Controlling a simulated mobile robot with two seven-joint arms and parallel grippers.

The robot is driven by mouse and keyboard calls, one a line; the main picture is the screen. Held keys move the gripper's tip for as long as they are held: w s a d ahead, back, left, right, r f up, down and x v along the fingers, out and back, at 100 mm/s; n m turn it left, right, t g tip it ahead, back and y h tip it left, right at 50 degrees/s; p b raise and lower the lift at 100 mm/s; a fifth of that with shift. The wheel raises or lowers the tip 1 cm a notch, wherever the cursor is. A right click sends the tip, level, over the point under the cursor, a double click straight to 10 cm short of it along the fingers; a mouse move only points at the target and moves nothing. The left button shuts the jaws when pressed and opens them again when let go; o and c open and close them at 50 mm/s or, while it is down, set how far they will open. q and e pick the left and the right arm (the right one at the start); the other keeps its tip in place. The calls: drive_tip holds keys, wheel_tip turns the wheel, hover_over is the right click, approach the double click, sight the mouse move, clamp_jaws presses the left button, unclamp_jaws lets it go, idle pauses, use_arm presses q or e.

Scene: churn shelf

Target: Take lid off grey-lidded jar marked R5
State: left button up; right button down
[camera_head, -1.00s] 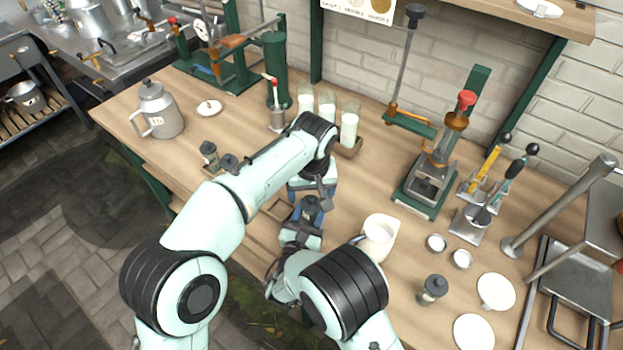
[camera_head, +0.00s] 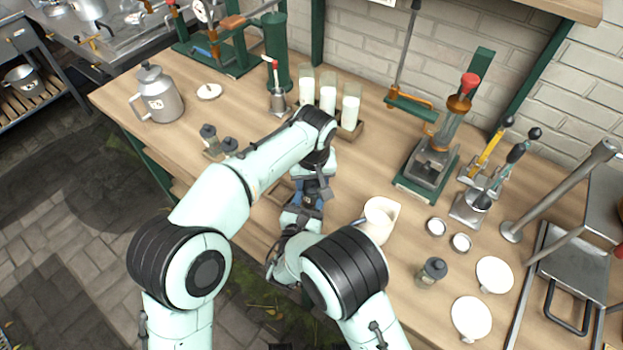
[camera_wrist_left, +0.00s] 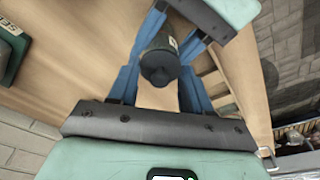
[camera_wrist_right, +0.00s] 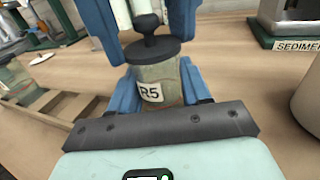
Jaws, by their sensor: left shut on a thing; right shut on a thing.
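The jar marked R5 (camera_wrist_right: 150,90) is upright between the blue fingers of my right gripper (camera_wrist_right: 158,85), which is shut on its body. Its grey lid (camera_wrist_right: 152,50) with a dark knob sits on the jar top. My left gripper (camera_head: 312,188) is shut on the lid, its blue fingers on either side. The left wrist view shows the dark knob and lid (camera_wrist_left: 160,62) between those fingers. In the head view the two grippers meet near the table's front edge, and they mostly hide the jar.
A white jug (camera_head: 378,218) stands close right of my grippers. Another grey-lidded jar (camera_head: 432,270) stands at the right, with more at the left (camera_head: 209,138). Milk glasses (camera_head: 328,97) stand in a wooden rack behind. A press (camera_head: 432,160) stands behind right.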

sight(312, 181)
idle(0.4)
use_arm(q)
drive_tip(key=shift+r, duration=1.1)
drive_tip(key=shift+r, duration=2)
use_arm(e)
drive_tip(key=shift+c, duration=2.2)
unclamp_jaws()
